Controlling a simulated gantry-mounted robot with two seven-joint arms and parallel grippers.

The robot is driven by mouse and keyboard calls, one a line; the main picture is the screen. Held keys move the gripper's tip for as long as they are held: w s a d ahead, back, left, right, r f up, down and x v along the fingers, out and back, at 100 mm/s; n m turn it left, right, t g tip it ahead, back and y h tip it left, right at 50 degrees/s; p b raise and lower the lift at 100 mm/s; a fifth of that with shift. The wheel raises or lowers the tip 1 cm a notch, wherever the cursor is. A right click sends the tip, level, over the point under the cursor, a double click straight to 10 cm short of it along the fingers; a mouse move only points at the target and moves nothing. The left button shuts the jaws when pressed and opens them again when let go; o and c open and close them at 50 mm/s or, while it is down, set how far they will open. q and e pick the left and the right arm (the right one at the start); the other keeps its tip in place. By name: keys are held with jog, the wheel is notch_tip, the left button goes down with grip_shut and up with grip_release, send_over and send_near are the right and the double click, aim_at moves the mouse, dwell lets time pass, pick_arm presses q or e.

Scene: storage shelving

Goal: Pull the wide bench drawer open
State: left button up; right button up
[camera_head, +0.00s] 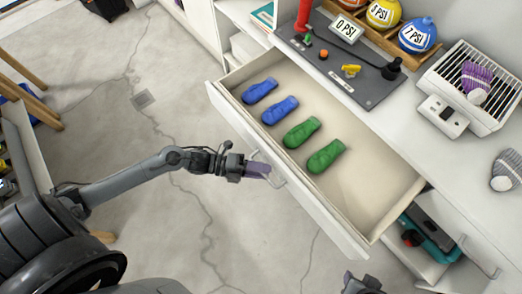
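The wide bench drawer (335,228) stands pulled out from under the white bench, its inside open to view. Two blue items and two green items (301,132) lie in a row on its floor. A handle (277,181) sits on the drawer's front face. My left gripper (260,170) is at this handle, its purple-grey fingers overlapping the handle's left end. Whether the fingers are closed around it is too small to tell. My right gripper (362,285) shows only in part at the bottom edge, away from the drawer handle.
On the bench are a grey board (345,70) with a red pump, a wooden rack of labelled balls (417,35), and a white grilled device (470,85). A teal and black case (432,235) sits on the shelf below. The floor (120,130) left of the drawer is mostly clear.

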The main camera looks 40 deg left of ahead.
pick_arm(q)
jog(key=p+v, duration=0.1)
jog(key=v, duration=0.9)
jog(key=shift+s+a, duration=0.15)
jog(key=shift+a, duration=0.1)
